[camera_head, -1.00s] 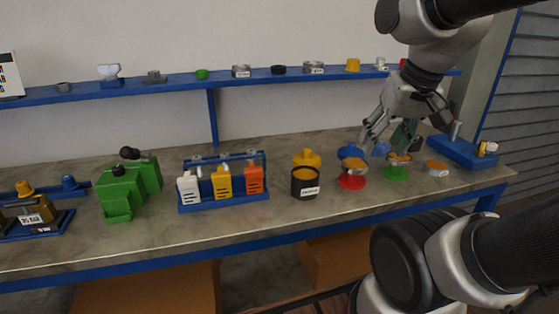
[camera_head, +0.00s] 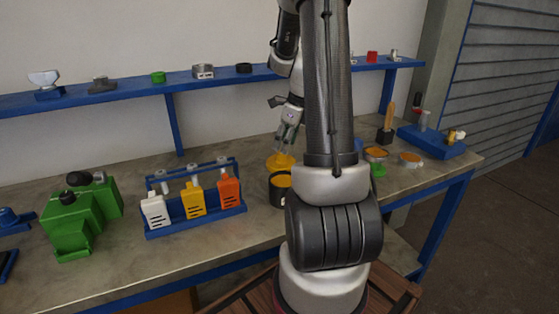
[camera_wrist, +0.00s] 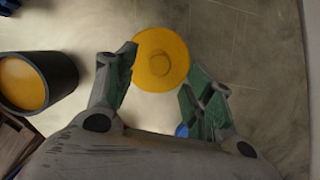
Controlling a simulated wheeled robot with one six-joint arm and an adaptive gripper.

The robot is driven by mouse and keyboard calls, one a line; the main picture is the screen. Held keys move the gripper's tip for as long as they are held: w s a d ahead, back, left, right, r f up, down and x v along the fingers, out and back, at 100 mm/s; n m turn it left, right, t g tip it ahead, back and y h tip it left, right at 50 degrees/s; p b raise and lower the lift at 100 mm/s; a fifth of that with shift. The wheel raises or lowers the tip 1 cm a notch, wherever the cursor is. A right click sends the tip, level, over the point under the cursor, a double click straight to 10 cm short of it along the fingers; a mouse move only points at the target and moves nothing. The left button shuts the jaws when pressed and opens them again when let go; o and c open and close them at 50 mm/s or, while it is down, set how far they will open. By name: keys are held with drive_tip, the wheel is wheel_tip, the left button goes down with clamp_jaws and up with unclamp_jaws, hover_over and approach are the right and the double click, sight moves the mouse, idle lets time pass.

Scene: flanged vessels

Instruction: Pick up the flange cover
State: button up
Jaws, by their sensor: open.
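The flange cover looks to be the round yellow disc with a raised centre knob (camera_wrist: 175,48), lying on the bench in the wrist view. In the head view a yellow cover (camera_head: 278,163) shows behind a black cup, partly hidden by it. My gripper (camera_wrist: 158,72) is open and empty, its two green-padded fingers spread toward the near sides of the disc. In the head view my gripper (camera_head: 286,146) points down just above the cover. I cannot tell whether the fingers touch it.
A black cup with orange contents (camera_wrist: 58,72) stands close left of the cover; it also shows in the head view (camera_head: 276,198). A blue rack with white, yellow and orange bottles (camera_head: 195,218) stands further left. A blue shelf (camera_head: 120,98) runs behind. My arm hides bench to the right.

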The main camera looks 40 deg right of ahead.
sight(281, 159)
drive_tip(key=x, duration=0.5)
drive_tip(key=shift+s, duration=0.1)
drive_tip(key=c, duration=1.1)
